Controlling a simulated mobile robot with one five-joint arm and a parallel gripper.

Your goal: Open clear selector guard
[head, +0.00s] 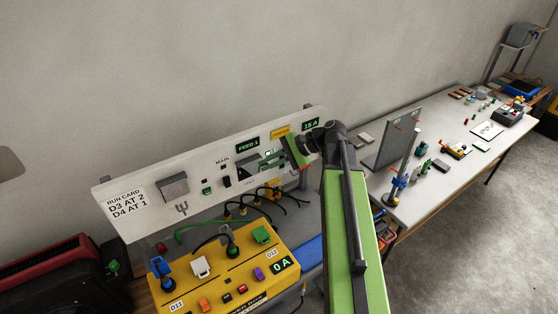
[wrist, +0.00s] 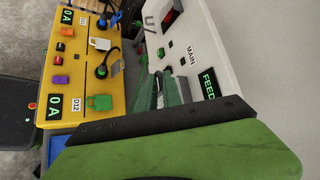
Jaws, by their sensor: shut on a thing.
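The upright white panel (head: 150,212) carries a row of controls. My gripper (head: 265,158) is at the panel's right part, under the FEED 1 display (head: 248,146) and just right of a dark plate (head: 246,166). In the wrist view its narrow green and grey fingers (wrist: 160,90) reach along the panel face. The fingers are close together, shut on what appears to be the clear selector guard. The guard's outline is hard to make out, and the fingers and wrist hide much of it. I cannot tell its angle.
A yellow box (head: 215,280) with coloured plugs and 0 A displays stands in front of the panel, with black cables (head: 290,197) between. A grey upright board (head: 398,138) stands right of my arm. A red case (head: 50,265) is at left.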

